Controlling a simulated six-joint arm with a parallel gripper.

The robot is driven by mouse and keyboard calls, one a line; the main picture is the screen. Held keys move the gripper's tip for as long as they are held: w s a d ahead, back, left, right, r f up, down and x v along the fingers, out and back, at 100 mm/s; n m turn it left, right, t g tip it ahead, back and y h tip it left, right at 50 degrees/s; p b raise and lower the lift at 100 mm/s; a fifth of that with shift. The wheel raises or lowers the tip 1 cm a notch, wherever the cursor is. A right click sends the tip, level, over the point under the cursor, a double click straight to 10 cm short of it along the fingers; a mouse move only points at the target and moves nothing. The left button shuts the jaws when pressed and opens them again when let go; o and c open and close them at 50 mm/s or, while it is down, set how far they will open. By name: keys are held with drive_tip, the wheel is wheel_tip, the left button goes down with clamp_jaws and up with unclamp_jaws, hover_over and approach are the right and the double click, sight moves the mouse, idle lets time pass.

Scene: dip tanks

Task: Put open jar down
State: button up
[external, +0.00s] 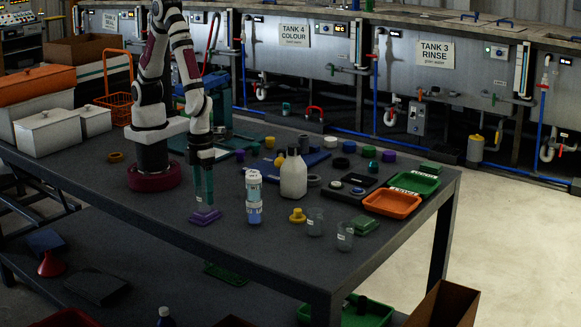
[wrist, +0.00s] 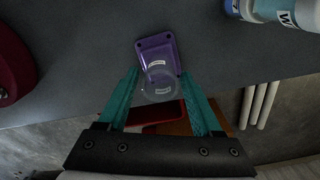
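The open jar (wrist: 160,88) is clear, with a small white label and no lid visible. In the wrist view it sits between the teal fingers of my gripper (wrist: 160,80), which appear to press its sides. In the external view my gripper (external: 204,203) points straight down near the table's front edge, and the jar is hard to make out between the fingers. A small purple tray (external: 205,217) with a white label lies just below the fingertips; the tray (wrist: 155,47) also shows past the jar in the wrist view. I cannot tell whether the jar touches the tray.
A blue-and-white labelled bottle (external: 254,205) and a white bottle (external: 293,178) stand right of my gripper. Two clear jars (external: 315,222) (external: 345,236) stand near the front edge. Orange (external: 392,203) and green (external: 413,184) trays lie at right. Bare table lies left of the purple tray.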

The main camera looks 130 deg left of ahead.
drive_tip(key=shift+o, duration=0.4)
drive_tip(key=shift+r, duration=0.15)
wheel_tip(320, 180, up, 12)
drive_tip(key=s+a+r+n+y, duration=0.1)
drive_tip(key=s+a+r+n, duration=0.1)
drive_tip(key=s+a+n, duration=0.3)
drive_tip(key=s+a+r+n, duration=0.2)
drive_tip(key=s+a+n, duration=0.4)
drive_tip(key=s+n, duration=0.5)
drive_tip(key=shift+s+a+y, duration=0.25)
drive_tip(key=shift+s+y, duration=0.15)
drive_tip(key=shift+s, duration=0.2)
